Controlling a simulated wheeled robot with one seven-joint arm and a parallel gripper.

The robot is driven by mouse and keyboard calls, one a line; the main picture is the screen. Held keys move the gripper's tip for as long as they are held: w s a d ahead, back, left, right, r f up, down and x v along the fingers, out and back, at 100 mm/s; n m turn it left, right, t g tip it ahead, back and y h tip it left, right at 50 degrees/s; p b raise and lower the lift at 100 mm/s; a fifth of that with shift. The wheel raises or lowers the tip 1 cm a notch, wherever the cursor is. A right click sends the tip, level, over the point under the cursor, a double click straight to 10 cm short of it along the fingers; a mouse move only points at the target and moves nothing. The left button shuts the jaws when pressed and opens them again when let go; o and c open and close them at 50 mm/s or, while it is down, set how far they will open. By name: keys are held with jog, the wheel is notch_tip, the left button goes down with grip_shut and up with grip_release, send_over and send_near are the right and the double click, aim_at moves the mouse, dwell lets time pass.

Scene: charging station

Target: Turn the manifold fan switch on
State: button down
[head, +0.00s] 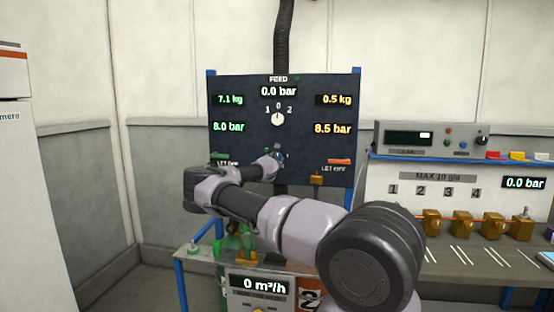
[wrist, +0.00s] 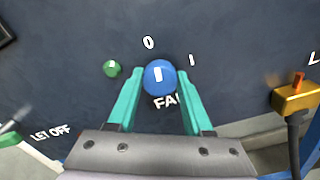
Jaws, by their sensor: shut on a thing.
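The fan switch (wrist: 160,78) is a round blue knob with a white mark on a dark panel. The labels 0 and 1 stand above it and to its upper right, and a partly hidden label reading "FA" is below. The white mark stands nearly upright, closer to the 0 side than to the 1. My gripper (wrist: 160,84) has its two teal fingers on either side of the knob, shut on it. In the head view my gripper (head: 278,157) is at the lower middle of the panel, and my arm hides part of the area below.
A small green round piece (wrist: 112,68) sits left of the knob. A brass valve (wrist: 296,96) with an orange top is to the right. The panel (head: 240,112) also carries a white feed dial (head: 278,119) and readouts. A bench (head: 470,262) with several brass valves stands at right.

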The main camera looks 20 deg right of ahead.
jog(key=m, duration=1.2)
jog(key=shift+m, duration=0.3)
jog(key=shift+f+m, duration=0.1)
jog(key=shift+m, duration=1.5)
jog(key=shift+c, duration=1.5)
grip_release()
jog(key=v, duration=1.1)
